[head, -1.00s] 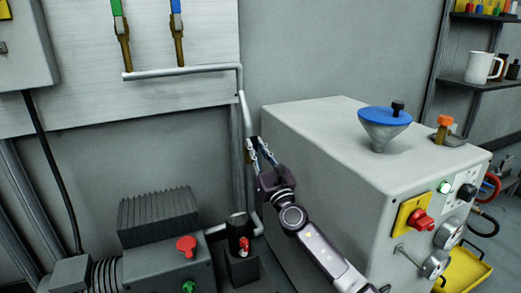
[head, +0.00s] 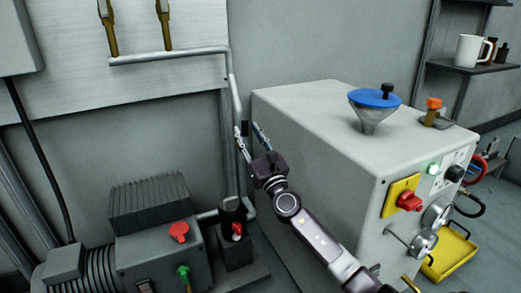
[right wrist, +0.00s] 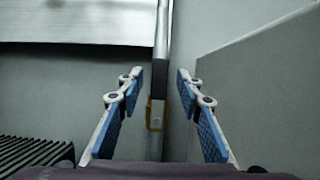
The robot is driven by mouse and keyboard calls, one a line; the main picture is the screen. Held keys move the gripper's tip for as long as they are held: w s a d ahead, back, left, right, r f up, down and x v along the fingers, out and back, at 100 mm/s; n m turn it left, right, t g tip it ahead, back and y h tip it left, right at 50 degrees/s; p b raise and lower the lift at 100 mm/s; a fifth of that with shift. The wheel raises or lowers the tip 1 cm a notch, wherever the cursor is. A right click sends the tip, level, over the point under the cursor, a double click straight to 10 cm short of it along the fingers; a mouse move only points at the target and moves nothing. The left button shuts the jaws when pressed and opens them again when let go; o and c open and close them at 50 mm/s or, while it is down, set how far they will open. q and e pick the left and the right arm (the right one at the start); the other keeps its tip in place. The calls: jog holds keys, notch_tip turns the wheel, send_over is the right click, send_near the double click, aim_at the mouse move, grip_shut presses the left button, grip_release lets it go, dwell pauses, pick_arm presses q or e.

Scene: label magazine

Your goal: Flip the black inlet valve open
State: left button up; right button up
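My right gripper (head: 246,128) is at the vertical grey pipe (head: 235,97) beside the machine, its fingers pointing up and away. In the head view the fingers and wrist cover that part of the pipe. My left gripper is not in view.
The grey machine box (head: 310,150) stands close on the right of my gripper, with a blue-topped funnel (head: 373,105) on it. A ribbed motor unit (head: 150,205) with a red knob (head: 179,232) and a red-handled fitting (head: 237,231) are lower left. A yellow tray (head: 450,255) is far right.

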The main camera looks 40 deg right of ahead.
jog(key=v, duration=1)
jog(key=shift+s, duration=0.4)
jog(key=shift+f, duration=0.1)
